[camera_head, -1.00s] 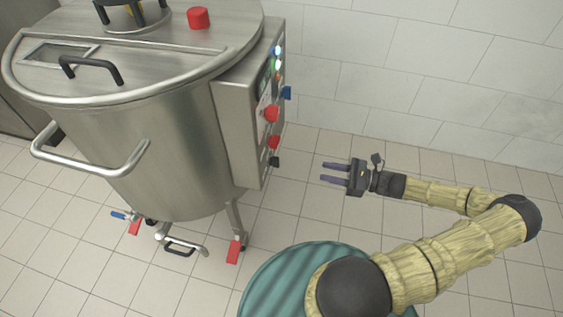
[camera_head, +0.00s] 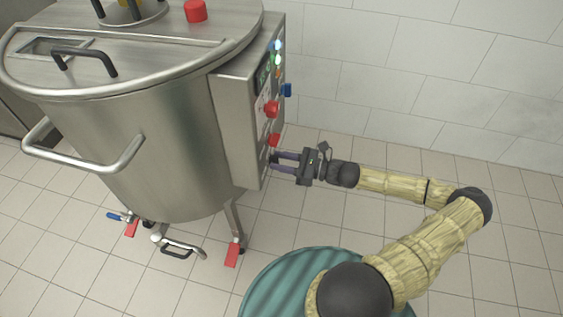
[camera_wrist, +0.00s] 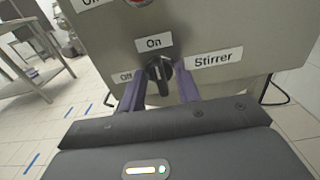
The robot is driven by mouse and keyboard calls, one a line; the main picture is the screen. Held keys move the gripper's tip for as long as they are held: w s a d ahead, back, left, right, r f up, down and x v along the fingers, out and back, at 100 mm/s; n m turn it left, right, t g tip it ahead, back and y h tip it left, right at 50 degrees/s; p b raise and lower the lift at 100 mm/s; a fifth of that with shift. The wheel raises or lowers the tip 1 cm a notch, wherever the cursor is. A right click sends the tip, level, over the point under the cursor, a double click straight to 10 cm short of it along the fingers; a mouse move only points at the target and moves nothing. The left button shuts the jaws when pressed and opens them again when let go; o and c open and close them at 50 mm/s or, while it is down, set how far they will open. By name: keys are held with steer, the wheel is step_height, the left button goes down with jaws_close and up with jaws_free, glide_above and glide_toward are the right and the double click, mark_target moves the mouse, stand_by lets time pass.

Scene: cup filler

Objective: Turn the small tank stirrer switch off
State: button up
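The small tank (camera_head: 165,150) is a steel vessel with a control box (camera_head: 238,120) on its right side. In the wrist view the black stirrer switch (camera_wrist: 159,72) sits low on the box's panel, with "On" above it, "Off" to its left and "Stirrer" to its right. Its grip stands near upright, roughly towards "On". My gripper (camera_head: 272,161) is at the lower part of the panel. In the wrist view its purple fingers (camera_wrist: 158,82) are open, one on each side of the switch. Contact with the switch cannot be made out. In the head view the fingers largely hide the switch.
Red knobs (camera_head: 271,109) and a blue switch (camera_head: 287,90) sit above on the same panel. A tiled wall (camera_head: 430,80) stands behind. A steel table (camera_wrist: 35,65) shows at the left of the wrist view.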

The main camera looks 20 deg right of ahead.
steer(key=shift+c, duration=0.2)
jaws_close()
steer(key=shift+r+n+p, duration=0.1)
steer(key=shift+n+p, duration=0.3)
steer(key=n+p, duration=0.1)
steer(key=n, duration=0.4)
steer(key=n+p, duration=0.1)
steer(key=n, duration=0.5)
steer(key=n+p, duration=0.1)
steer(key=n, duration=0.5)
steer(key=shift+s+a+f+p, duration=0.1)
steer(key=shift+s+f+p, duration=0.1)
steer(key=shift+f+p, duration=0.2)
steer(key=shift+n, duration=0.3)
